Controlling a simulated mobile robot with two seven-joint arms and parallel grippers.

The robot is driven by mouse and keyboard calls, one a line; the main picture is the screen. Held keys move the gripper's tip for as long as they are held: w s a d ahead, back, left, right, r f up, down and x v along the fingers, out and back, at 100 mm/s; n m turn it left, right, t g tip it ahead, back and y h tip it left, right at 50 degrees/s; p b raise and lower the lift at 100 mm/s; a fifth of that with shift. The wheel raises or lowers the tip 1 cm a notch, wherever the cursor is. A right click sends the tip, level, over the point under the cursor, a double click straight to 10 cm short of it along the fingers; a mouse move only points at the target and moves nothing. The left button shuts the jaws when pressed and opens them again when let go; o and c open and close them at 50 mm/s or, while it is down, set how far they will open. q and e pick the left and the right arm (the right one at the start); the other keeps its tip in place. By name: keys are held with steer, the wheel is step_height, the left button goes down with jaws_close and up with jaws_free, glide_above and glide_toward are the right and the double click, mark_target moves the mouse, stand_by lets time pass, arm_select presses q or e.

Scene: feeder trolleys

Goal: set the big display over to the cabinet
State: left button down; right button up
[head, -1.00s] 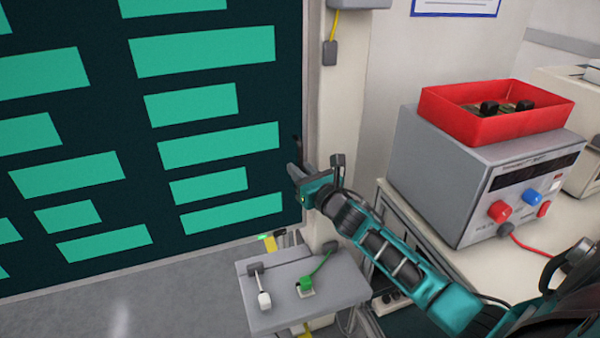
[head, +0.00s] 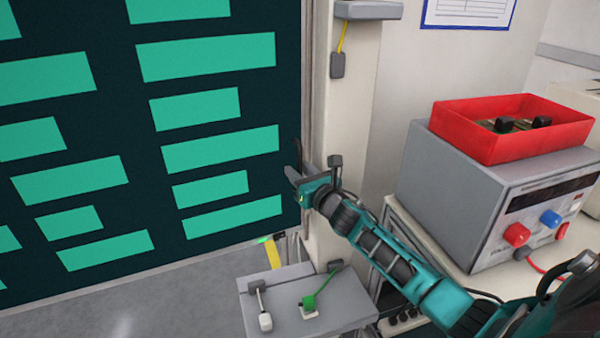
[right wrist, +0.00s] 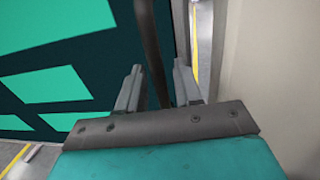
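The big display (head: 120,130) is a tall dark panel with green bars, filling the left of the head view. It also shows in the right wrist view (right wrist: 100,55). A dark upright bar (right wrist: 152,55), apparently its handle, runs by its right edge. My right gripper (head: 292,174) is at that edge. In the right wrist view its fingers (right wrist: 160,88) stand apart on either side of the bar, with a gap seen towards the right finger. Whether the left finger touches the bar is unclear. My left gripper is not in view. I cannot identify the cabinet for certain.
A grey trolley top (head: 340,310) with green and white plugs stands below my right arm. On the right, a bench (head: 425,245) carries a grey power supply (head: 440,190) with a red tray (head: 480,147). A pale post (head: 345,130) stands beside the display. Floor shows at lower left.

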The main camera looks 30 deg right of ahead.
steer(key=s+a, duration=0.1)
steer(key=s, duration=1.2)
steer(key=shift+c, duration=0.2)
